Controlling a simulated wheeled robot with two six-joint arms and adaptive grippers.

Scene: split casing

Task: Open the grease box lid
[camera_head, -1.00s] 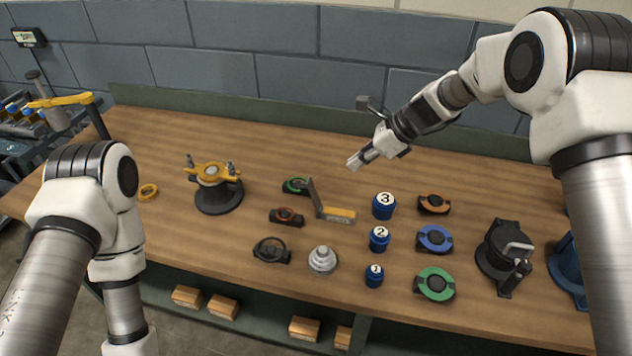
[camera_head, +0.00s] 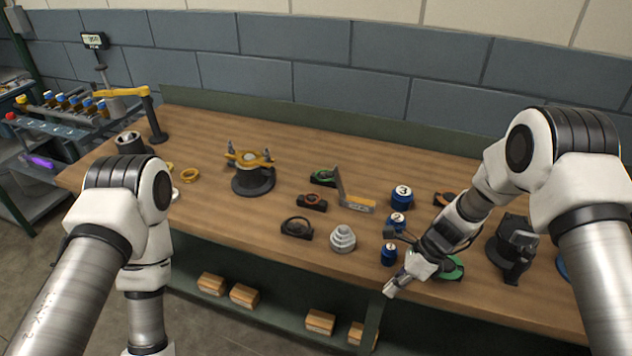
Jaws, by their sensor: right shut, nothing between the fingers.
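No box is plainly marked as the grease box. A small grey piece with a yellow-orange front and an upright plate (camera_head: 357,203) stands mid-table; it may be the grease box with its lid up, but I cannot tell. My right gripper (camera_head: 391,289) is shut and empty. It is at the table's front edge, right of and nearer than that piece, in front of the numbered blue cans, and its arm partly hides a green-ringed part (camera_head: 450,269). My left arm comes down at the left; its gripper is out of view.
Blue cans marked 3 (camera_head: 401,198) and 2 (camera_head: 396,222) and a smaller one (camera_head: 389,254) stand near my right arm. The back of the table (camera_head: 300,142) is clear.

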